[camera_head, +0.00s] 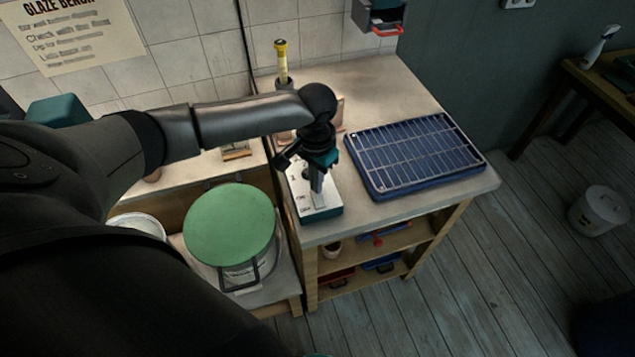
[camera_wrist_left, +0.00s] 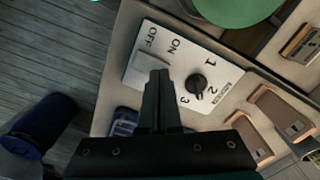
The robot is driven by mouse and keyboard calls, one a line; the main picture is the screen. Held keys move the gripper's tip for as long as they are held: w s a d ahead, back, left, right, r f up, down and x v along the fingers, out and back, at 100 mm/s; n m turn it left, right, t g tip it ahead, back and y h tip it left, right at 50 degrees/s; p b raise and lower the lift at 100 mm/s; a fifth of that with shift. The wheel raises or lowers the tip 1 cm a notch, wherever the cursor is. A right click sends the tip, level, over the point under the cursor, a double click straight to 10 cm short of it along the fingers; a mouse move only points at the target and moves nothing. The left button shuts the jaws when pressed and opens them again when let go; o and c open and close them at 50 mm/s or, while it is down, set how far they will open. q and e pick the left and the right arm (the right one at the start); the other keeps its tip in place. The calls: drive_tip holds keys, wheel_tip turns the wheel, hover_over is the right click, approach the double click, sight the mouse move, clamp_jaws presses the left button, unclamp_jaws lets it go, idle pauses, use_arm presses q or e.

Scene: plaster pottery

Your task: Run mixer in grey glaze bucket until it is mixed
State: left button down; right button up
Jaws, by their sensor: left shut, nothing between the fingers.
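A white control box (camera_head: 304,194) sits near the front left corner of the bench. In the left wrist view its face (camera_wrist_left: 140,62) carries OFF and ON labels, a pale switch (camera_wrist_left: 151,57) and a black dial (camera_wrist_left: 196,86) marked 1, 2, 3. My left gripper (camera_head: 317,198) is shut and empty, pointing down at the box; its fingertips (camera_wrist_left: 158,74) appear close to the switch, but contact cannot be told. A bucket with a green round top (camera_head: 230,222) stands left of the box. Another pale bucket (camera_head: 140,222) is mostly hidden behind my arm. No mixer is visible. My right gripper is out of view.
A blue tray with a wire rack (camera_head: 415,155) lies right of the box. A yellow-topped tool (camera_head: 281,62) stands in a holder at the back. Shelves under the bench hold red and blue items. A white bin (camera_head: 598,212) stands on the open floor at right.

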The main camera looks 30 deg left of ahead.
use_arm(q)
drive_tip(key=shift+f, duration=0.6)
wheel_tip(320, 180, up, 7)
drive_tip(key=p, duration=0.8)
drive_tip(key=shift+r+p, duration=0.1)
drive_tip(key=shift+p, duration=0.25)
idle(0.3)
drive_tip(key=shift+d, duration=0.1)
